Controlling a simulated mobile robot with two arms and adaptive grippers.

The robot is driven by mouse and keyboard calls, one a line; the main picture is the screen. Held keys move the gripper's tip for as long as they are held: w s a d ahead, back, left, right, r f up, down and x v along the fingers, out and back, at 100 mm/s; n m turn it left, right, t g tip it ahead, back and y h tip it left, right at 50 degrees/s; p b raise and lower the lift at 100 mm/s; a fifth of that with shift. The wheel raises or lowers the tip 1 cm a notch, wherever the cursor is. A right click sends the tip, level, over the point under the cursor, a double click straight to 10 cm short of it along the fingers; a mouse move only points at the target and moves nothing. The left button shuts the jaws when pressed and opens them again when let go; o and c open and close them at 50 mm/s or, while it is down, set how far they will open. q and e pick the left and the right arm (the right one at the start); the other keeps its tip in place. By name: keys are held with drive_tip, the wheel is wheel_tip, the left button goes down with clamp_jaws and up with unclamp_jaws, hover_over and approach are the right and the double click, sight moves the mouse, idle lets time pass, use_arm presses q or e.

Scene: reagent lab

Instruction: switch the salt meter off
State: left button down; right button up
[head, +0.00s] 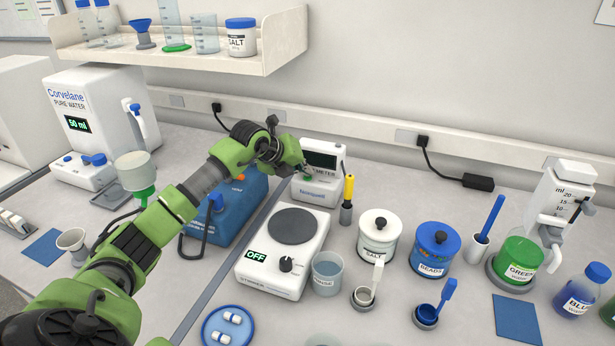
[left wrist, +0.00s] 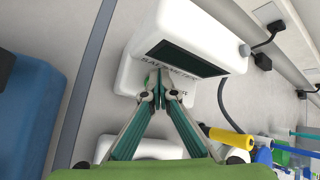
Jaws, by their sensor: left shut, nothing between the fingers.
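The salt meter (head: 326,147) is a white box with a dark display and a sloping front, standing at the back of the bench. In the left wrist view the salt meter (left wrist: 147,38) fills the upper middle, and its display shows plain dark with no digits that I can make out. My left gripper (head: 306,176) is shut and empty at the meter's front. In the left wrist view its fingertips (left wrist: 160,92) meet over the front panel below the display, covering part of the lettering. I cannot tell whether they touch the panel.
A yellow-handled probe (head: 348,190) stands just right of the meter. A stirrer (head: 262,262) marked OFF is in front, with a beaker (head: 327,276) beside it. A blue device (head: 238,213) lies left, behind my arm. A salt jar (head: 378,236) stands to the right.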

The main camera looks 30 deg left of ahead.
use_arm(q)
drive_tip(key=shift+r+p, duration=0.5)
drive_tip(key=shift+r, duration=0.35)
drive_tip(key=shift+r+p, duration=1.55)
drive_tip(key=shift+r, duration=0.9)
